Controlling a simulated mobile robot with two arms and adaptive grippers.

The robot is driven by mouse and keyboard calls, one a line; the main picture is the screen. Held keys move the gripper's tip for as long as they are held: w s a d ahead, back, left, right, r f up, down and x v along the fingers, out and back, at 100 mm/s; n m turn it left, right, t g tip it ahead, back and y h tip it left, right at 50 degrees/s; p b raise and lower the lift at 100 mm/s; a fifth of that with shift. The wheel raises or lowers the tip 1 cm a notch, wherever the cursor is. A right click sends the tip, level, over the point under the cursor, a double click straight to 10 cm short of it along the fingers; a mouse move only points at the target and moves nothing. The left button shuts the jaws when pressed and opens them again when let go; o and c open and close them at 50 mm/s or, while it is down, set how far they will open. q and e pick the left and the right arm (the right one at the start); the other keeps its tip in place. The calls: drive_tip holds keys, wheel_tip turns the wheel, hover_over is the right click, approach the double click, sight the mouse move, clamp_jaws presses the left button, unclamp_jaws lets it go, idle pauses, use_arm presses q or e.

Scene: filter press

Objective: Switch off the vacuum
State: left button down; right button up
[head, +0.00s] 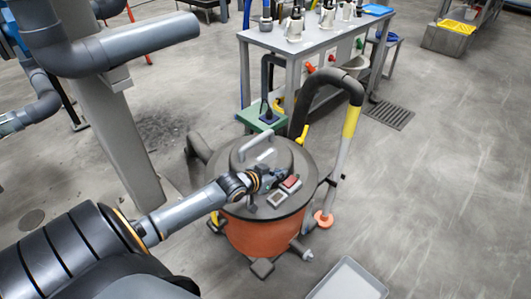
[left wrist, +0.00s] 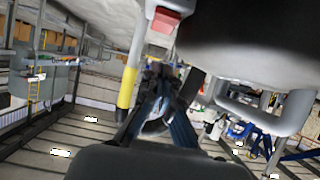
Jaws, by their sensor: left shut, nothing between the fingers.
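The vacuum (head: 262,236) is an orange drum with a dark grey lid and a light lid handle (head: 258,142). A red switch (head: 291,183) sits on the lid's right part, beside a pale square panel (head: 277,199). My left gripper (head: 268,179) is over the lid, just left of the red switch. Its fingers are shut with nothing between them. In the left wrist view, the gripper (left wrist: 166,100) points forward, and the red switch (left wrist: 163,20) shows above it. I cannot tell whether the gripper touches the switch. My right gripper is not in view.
A dark hose (head: 328,78) leads to a yellow-banded wand (head: 345,140) right of the vacuum. A grey post (head: 115,125) stands left. A workbench (head: 300,45) with metal containers is behind. A pale tray (head: 348,282) lies front right. The floor at right is mostly clear.

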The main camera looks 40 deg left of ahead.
use_arm(q)
drive_tip(key=f+p+v, duration=0.1)
drive_tip(key=v, duration=0.5)
drive_tip(key=shift+s, duration=0.5)
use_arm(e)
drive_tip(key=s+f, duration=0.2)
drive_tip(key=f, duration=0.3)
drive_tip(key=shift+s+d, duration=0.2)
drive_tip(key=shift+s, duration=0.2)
use_arm(q)
drive_tip(key=shift+a, duration=0.1)
